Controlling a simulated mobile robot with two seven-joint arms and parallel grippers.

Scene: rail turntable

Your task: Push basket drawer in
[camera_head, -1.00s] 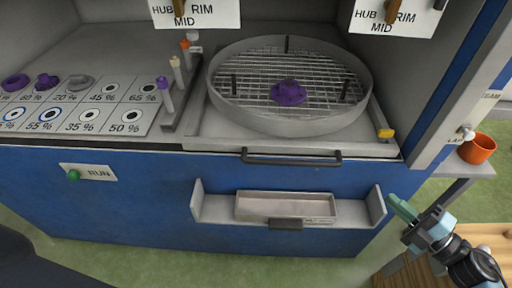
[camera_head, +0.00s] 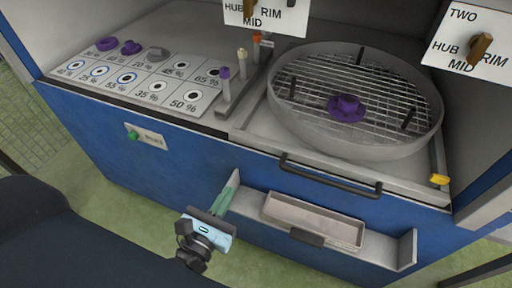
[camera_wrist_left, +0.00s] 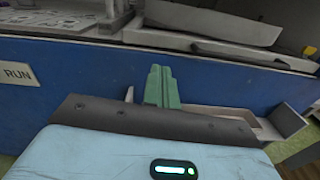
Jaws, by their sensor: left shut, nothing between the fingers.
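The basket drawer (camera_head: 250,139) is a light grey slide carrying a round wire basket (camera_head: 390,146), with a dark bar handle (camera_head: 330,175) along its front. Its front edge lies near the top of the blue cabinet face; I cannot tell exactly how far out it is. A purple piece (camera_head: 346,106) sits on the basket's mesh. My left gripper (camera_head: 232,180) has green fingers, shut and empty, in front of the cabinet. It is below and left of the handle, apart from it. The fingers (camera_wrist_left: 161,86) also show in the left wrist view. My right gripper is out of view.
A tray (camera_head: 310,219) on a grey shelf with upright side walls juts from the cabinet below the drawer, beside my left gripper. A board with percentages (camera_head: 140,80) lies left of the basket. A RUN button (camera_head: 132,134) is on the blue face.

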